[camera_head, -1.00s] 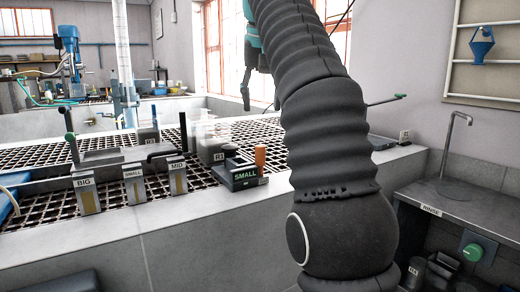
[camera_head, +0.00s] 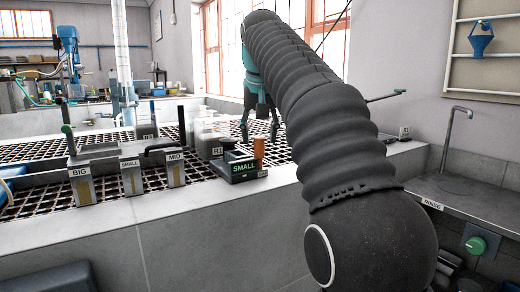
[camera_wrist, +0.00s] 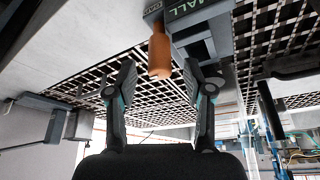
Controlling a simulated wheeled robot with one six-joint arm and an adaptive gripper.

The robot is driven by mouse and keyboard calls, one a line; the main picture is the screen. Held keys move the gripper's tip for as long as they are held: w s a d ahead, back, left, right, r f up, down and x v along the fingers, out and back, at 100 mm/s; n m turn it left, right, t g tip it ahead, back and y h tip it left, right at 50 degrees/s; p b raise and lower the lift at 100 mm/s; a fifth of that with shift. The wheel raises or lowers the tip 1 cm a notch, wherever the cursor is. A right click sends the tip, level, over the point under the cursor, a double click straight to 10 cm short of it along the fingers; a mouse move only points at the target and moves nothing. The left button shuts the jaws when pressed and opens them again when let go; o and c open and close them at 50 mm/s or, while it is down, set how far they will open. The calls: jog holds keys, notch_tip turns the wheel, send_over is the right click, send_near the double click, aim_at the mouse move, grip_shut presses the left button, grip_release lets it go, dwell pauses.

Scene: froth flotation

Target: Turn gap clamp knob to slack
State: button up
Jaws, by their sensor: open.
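A dark block labelled SMALL (camera_head: 237,167) sits on the near ledge of the tank, with an orange upright handle (camera_head: 259,151) at its right end. The block (camera_wrist: 205,25) and the orange handle (camera_wrist: 160,54) also show at the top of the wrist view. A smaller label there is partly cut off, and I cannot tell which part is the clamp knob. My gripper (camera_head: 260,126) is open and points down, appearing just above the handle in the head view. In the wrist view my gripper (camera_wrist: 158,74) has its fingers spread, nothing between them touching.
Holders marked BIG (camera_head: 83,185), SMALL (camera_head: 131,176) and MID (camera_head: 174,168) stand left on the ledge. A clear container (camera_head: 207,136) stands behind the block. A black grating (camera_head: 35,205) covers the tank. A rinse sink (camera_head: 465,190) is at right.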

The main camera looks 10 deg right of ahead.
aim_at(259, 153)
jog(key=shift+x, duration=1.35)
grip_shut()
